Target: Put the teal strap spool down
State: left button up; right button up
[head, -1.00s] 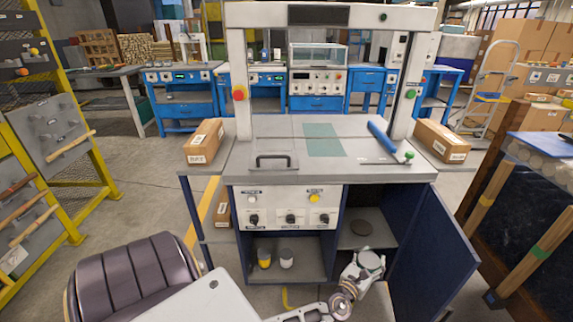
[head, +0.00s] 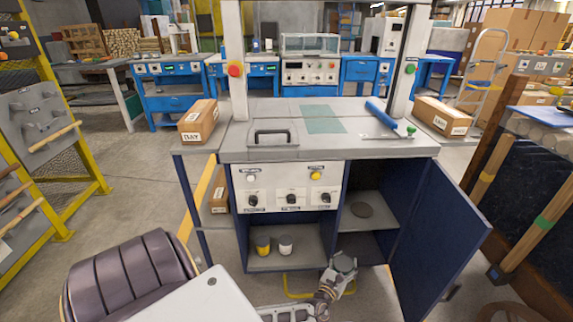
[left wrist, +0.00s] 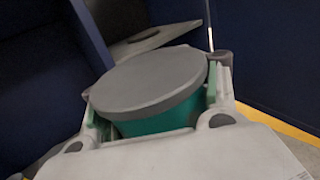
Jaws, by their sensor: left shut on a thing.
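My left gripper (head: 342,268) is low in front of the workbench cabinet, near the opening of its right compartment. It is shut on the teal strap spool (left wrist: 155,122), which has a teal side and a flat grey round top. In the left wrist view the spool sits between the two green-padded fingers of the gripper (left wrist: 152,100). In the head view only the spool's small grey top (head: 345,261) shows. The spool's underside is hidden. My right gripper is not in view.
The cabinet door (head: 440,240) stands open to the right. A yellow can (head: 263,244) and a whitish can (head: 285,245) stand in the left compartment. The bench top (head: 375,148) has free room.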

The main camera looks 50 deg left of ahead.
pick_arm(q)
jog(key=s+a+f+y+b, duration=0.1)
jog(key=s+a+f+b, duration=0.1)
jog(key=a+f+b, duration=0.4)
jog(key=a+f, duration=0.4)
jog(key=shift+f+n, duration=0.25)
jog(key=shift+n, duration=0.15)
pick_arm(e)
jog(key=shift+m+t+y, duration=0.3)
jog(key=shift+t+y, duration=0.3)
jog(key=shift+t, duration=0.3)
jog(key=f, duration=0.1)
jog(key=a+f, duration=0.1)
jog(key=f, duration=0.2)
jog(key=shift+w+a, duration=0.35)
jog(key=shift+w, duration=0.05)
